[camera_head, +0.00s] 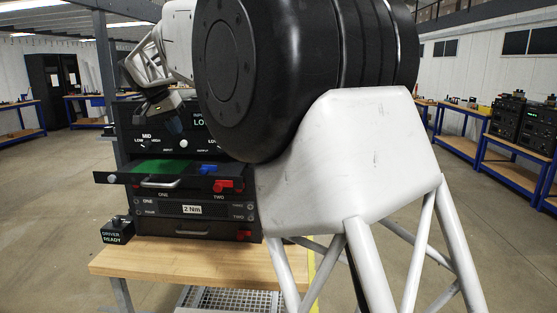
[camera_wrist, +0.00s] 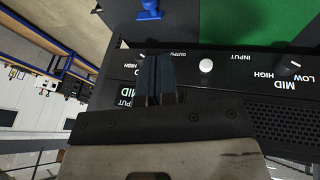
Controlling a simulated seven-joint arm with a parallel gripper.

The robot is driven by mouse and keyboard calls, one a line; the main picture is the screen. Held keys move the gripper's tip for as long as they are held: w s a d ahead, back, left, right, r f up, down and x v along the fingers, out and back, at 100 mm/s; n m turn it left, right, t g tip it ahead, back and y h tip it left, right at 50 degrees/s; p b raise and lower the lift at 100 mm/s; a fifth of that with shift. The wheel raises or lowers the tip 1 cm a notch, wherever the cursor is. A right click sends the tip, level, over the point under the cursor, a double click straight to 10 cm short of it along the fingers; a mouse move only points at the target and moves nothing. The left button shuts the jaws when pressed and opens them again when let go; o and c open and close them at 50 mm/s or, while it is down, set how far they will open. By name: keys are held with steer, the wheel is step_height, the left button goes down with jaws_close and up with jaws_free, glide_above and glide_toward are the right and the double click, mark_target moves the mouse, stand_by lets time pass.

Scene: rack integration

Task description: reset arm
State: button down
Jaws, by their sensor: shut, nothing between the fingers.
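My gripper (camera_wrist: 157,62) is shut and empty in the wrist view, its two dark fingers together in front of the rack's top panel (camera_wrist: 225,66). That panel is upside down there, with MID lettering and a white knob. In the head view my gripper (camera_head: 172,123) is small and dark at the top panel (camera_head: 135,127); whether it touches the panel I cannot tell. My arm's large black joint and white link fill the middle and hide the rack's right side.
A 2 Nm panel (camera_head: 192,210) sits lower.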

steer(key=s+d+f+y, duration=0.1)
steer(key=s+d, duration=0.4)
steer(key=d, duration=0.7)
steer(key=s+d+f+g, duration=0.1)
steer(key=s+d, duration=0.4)
steer(key=d, duration=0.7)
steer(key=s+d+f+y, duration=0.1)
steer(key=s+d, duration=0.5)
steer(key=d, duration=0.5)
steer(key=s+d+f, duration=0.6)
steer(key=s, duration=0.4)
steer(key=s+d+f, duration=0.7)
steer(key=s, duration=0.3)
steer(key=s+d+f+y, duration=0.1)
steer(key=s+d+f, duration=0.5)
steer(key=s, duration=0.4)
steer(key=shift+s+d+f, duration=0.2)
steer(key=shift+s, duration=0.05)
